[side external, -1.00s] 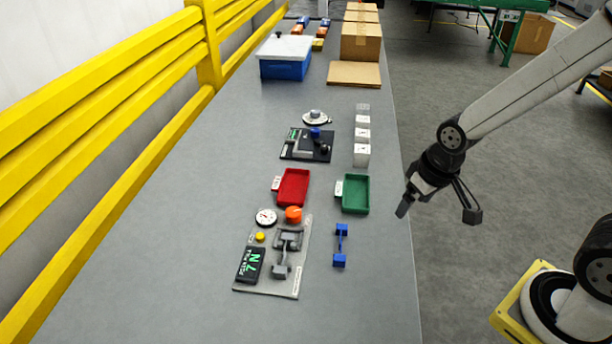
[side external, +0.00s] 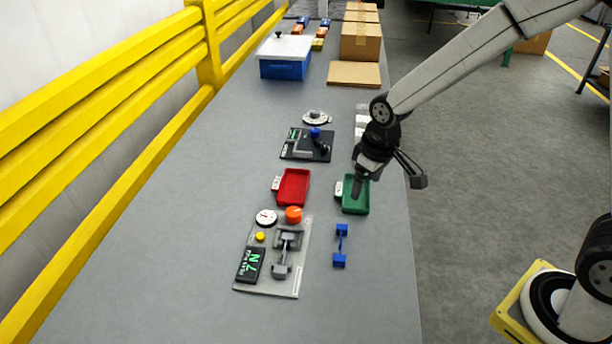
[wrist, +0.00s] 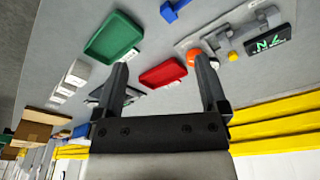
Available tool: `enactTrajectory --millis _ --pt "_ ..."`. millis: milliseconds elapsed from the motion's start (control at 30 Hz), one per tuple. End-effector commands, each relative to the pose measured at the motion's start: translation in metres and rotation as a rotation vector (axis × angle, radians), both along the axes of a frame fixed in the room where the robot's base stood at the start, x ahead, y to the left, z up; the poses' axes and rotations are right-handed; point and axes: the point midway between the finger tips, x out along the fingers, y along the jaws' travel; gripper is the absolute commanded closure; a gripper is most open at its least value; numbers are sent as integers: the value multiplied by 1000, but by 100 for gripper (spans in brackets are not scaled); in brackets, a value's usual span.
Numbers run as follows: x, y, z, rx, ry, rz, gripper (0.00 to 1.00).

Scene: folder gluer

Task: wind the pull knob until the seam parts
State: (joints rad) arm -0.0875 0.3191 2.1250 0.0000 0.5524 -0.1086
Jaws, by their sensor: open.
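The orange pull knob (side external: 293,214) sits at the top of a grey tester plate (side external: 288,285) on the bench; it also shows in the wrist view (wrist: 194,56), partly behind a finger. The plate bears a round white dial (side external: 266,218), a yellow button (side external: 260,236), a black display (side external: 250,265) with green characters and grey clamps (side external: 286,254). My gripper (side external: 388,186) is open and empty above the green tray, up and to the right of the knob. Its two fingers (wrist: 164,82) are spread in the wrist view. I cannot make out a seam.
A green tray (side external: 362,205) and a red tray (side external: 293,187) lie beyond the tester. A blue dumbbell-shaped piece (side external: 340,246) lies to its right. A black fixture (side external: 294,154) stands farther back. A yellow rail (side external: 110,120) runs along the left. The front bench is clear.

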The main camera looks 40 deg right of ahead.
Motion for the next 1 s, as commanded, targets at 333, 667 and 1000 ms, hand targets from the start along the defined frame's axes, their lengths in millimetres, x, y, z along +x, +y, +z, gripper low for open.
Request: enactTrajectory --millis 333,667,1000 --pt "75 40 -21 -18 69 155 7" --pt "123 79 -47 -32 125 287 7" --pt "135 92 -56 -36 142 329 7"
